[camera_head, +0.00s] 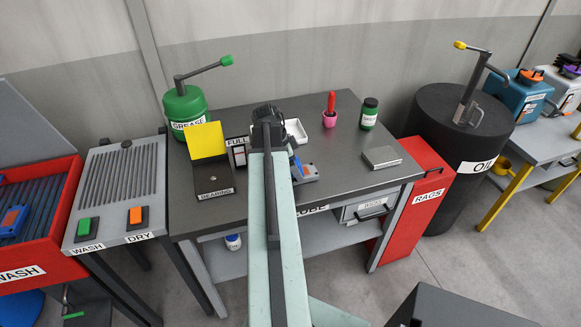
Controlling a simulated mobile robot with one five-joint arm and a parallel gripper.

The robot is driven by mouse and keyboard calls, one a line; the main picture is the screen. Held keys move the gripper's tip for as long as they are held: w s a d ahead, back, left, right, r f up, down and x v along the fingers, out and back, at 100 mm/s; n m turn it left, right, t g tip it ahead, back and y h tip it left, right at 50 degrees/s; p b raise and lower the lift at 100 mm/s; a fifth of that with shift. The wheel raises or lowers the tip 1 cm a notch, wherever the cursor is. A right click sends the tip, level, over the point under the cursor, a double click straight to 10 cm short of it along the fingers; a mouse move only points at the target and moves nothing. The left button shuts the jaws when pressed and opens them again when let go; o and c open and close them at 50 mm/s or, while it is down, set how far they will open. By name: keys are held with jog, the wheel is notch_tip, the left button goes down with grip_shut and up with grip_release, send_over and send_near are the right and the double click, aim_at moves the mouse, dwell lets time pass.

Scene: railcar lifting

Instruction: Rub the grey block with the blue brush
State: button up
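The grey block (381,157) is a flat light-grey slab lying on the right part of the dark workbench. A blue tool with a small orange patch (305,173) is at the middle of the bench, just right of my arm; it may be the blue brush, but its bristles are not visible. My pale green arm reaches up from the bottom over the bench, to a dark joint near the back. My gripper's fingers are hidden or too small to make out, so I cannot tell whether they touch the blue tool.
A red rags bin (420,185) and black oil drum (450,125) stand right. Another blue-orange item (12,222) lies left.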

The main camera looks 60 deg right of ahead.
aim_at(313, 169)
jog(key=shift+s+d, duration=1.9)
jog(key=shift+s, duration=0.15)
jog(key=shift+r, duration=0.1)
notch_tip(313, 169, up, 6)
jog(key=p, duration=0.6)
notch_tip(313, 169, up, 3)
jog(key=p, duration=0.3)
jog(key=shift+f, duration=0.2)
